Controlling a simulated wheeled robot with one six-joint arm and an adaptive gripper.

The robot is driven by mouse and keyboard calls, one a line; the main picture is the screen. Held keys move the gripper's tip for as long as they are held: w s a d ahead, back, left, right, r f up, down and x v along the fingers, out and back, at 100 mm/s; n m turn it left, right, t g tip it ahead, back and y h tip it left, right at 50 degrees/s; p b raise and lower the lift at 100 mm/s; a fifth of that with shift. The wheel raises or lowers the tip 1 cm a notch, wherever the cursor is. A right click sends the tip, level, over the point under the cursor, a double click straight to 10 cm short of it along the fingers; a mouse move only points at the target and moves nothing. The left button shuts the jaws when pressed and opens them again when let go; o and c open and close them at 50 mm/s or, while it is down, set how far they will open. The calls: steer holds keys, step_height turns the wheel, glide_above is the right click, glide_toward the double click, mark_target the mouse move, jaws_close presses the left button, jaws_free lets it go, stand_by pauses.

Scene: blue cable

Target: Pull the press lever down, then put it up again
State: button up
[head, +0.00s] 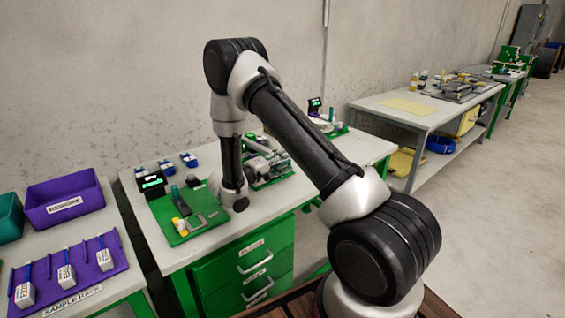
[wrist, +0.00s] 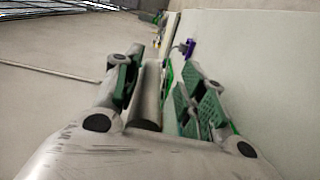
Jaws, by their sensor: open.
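My gripper (wrist: 160,68) is open in the wrist view, with a green-padded finger on each side. A grey rod-like part (wrist: 148,92) with a dark near end shows between the fingers, closer to the left one. It may be the press lever, but I cannot tell for sure, nor whether a finger touches it. In the head view, grey machinery (head: 262,160) on a green base stands on the middle bench, just right of my wrist. My gripper blends into it there, and the lever cannot be made out.
The middle bench (head: 335,158) also holds a green board (head: 207,232) with small parts, and small displays (head: 152,183). A purple REWORK bin (head: 64,199) and a sample rack are on the left bench. Another grey bench (head: 430,108) stands right, beyond a gap.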

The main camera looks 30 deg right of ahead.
steer(key=s+a, duration=0.1)
steer(key=a, duration=0.6)
steer(key=shift+s+a, duration=0.2)
steer(key=shift+s, duration=0.05)
steer(key=shift+c, duration=0.2)
